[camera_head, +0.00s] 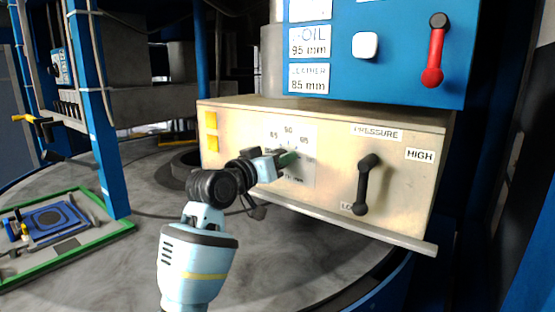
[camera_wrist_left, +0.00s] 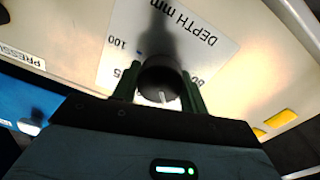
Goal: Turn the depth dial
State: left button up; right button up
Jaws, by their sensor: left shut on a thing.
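The depth dial (camera_wrist_left: 160,82) is a dark round knob with a pale pointer line, on a white scale plate (camera_wrist_left: 205,30) marked DEPTH mm. My left gripper (camera_wrist_left: 160,92) has its green fingers on both sides of the dial and is shut on it. In the head view the left gripper (camera_head: 286,159) reaches the scale on the cream control box (camera_head: 225,135), and its fingers hide most of the dial. The numbers 85, 90 and 95 show above it. Which mark the pointer lines up with is not clear. My right gripper is not in view.
A black pressure lever (camera_head: 366,182) sits right of the dial, between HIGH and LOW labels. A blue panel (camera_head: 390,70) above carries a red lever (camera_head: 435,50) and a white button (camera_head: 365,45). A green-rimmed tray (camera_head: 120,229) lies at the left.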

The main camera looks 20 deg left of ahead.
pick_arm(q)
jog(key=shift+n, duration=0.3)
jog(key=o, duration=1)
jog(key=v, duration=0.8)
jog(key=shift+w, duration=0.1)
